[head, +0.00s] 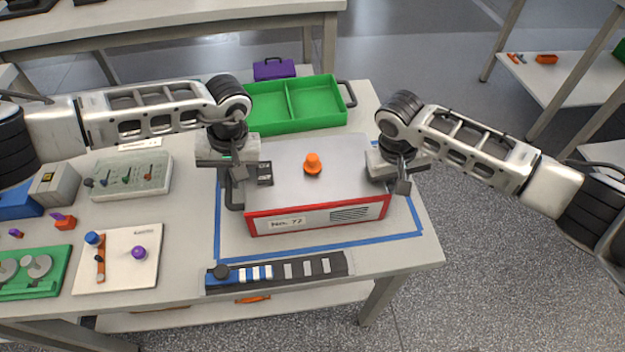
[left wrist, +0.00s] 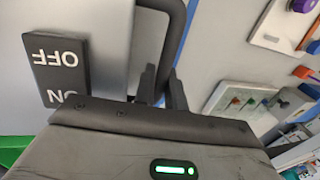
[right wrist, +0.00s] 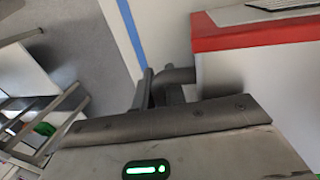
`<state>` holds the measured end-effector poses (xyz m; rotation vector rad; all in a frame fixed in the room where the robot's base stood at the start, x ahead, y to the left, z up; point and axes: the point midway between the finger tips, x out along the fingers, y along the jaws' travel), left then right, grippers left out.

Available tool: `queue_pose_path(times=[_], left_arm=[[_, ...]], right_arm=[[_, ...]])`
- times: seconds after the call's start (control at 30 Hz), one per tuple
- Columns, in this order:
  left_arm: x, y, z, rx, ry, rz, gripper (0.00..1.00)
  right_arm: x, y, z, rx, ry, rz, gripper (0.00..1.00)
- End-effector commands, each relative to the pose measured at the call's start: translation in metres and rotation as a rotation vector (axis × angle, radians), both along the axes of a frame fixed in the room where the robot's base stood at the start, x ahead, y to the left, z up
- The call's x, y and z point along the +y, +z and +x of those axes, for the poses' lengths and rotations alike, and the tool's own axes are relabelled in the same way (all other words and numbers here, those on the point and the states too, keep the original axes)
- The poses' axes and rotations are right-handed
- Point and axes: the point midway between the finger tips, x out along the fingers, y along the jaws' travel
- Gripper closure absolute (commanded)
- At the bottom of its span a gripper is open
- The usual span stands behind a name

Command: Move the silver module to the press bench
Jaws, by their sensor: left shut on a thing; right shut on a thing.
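The silver module (head: 290,180) is a box with a silver top, a red-edged front with a label and vent slots, and an orange knob (head: 313,163) on top. It sits on the table inside a blue tape outline. My left gripper (head: 238,178) is shut on the dark handle (left wrist: 172,40) on its left side, beside a black ON/OFF switch (left wrist: 56,68). My right gripper (head: 402,182) is shut on the handle (right wrist: 178,76) on its right side. The grippers partly hide both handles in the head view. I cannot tell which surface is the press bench.
A green tray (head: 296,118) stands behind the module, with a purple case (head: 274,69) beyond. A dark strip with tiles (head: 277,272) lies in front. Boards with knobs (head: 120,258) fill the table's left. Open floor (head: 500,270) lies to the right; another bench (head: 150,22) stands behind.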

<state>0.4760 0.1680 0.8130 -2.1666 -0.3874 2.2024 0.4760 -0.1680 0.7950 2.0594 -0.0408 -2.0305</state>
Motion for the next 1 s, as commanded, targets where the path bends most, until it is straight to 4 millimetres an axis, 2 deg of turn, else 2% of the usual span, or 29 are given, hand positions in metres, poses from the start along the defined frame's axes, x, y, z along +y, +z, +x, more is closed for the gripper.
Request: queue_pose_path(times=[0.63, 0.87, 1.0], left_arm=[[0.000, 0.001, 0.001, -0.002, 0.000, -0.002, 1.00], [-0.001, 0.008, 0.002, -0.005, 0.000, -0.002, 1.00], [-0.001, 0.018, 0.001, -0.004, 0.000, -0.002, 1.00]], right_arm=[[0.000, 0.001, 0.001, -0.002, 0.000, 0.001, 1.00], [0.001, 0.008, 0.002, -0.005, 0.000, 0.003, 1.00], [0.001, 0.018, 0.002, -0.005, 0.000, 0.003, 1.00]])
